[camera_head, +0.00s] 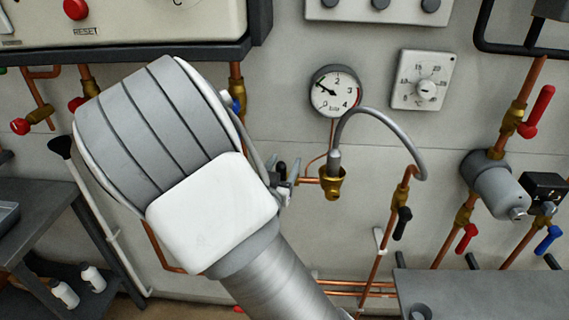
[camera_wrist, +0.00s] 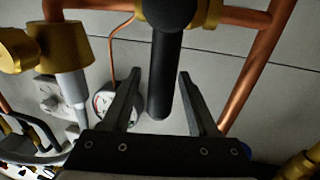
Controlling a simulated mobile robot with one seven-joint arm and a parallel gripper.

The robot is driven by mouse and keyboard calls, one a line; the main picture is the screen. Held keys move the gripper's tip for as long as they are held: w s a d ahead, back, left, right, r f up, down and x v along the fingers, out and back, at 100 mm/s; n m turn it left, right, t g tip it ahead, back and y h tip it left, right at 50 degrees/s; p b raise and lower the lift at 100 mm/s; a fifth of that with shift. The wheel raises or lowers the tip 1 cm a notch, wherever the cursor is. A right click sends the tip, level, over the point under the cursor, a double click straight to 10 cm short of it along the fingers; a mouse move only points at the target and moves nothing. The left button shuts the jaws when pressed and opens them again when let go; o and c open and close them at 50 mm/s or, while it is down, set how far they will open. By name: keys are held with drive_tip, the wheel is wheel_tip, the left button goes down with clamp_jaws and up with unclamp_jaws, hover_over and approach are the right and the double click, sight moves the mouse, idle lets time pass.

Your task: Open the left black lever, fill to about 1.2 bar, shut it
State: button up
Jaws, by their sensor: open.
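The left black lever (camera_wrist: 160,85) sits on a brass valve (camera_wrist: 207,12) and points across the copper pipe there. My gripper (camera_wrist: 160,73) is open, with one finger on each side of the lever and a visible gap to each. In the head view my gripper (camera_head: 285,182) is partly hidden behind my wrist, and little of the lever shows. The round pressure gauge (camera_head: 335,92) is on the wall above; its black needle points to the upper left, below the 2. The right black lever (camera_head: 402,222) hangs on a copper pipe at the right.
A grey hose (camera_head: 385,118) arches from a brass fitting (camera_head: 332,184) to the right pipe. A dial thermostat (camera_head: 423,80) is beside the gauge. Red (camera_head: 467,238) and blue (camera_head: 548,240) levers are at the right. A grey surface (camera_head: 480,293) is at the lower right.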

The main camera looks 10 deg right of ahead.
drive_tip(key=shift+w+d, duration=0.2)
drive_tip(key=shift+w, duration=0.1)
clamp_jaws()
idle(1.3)
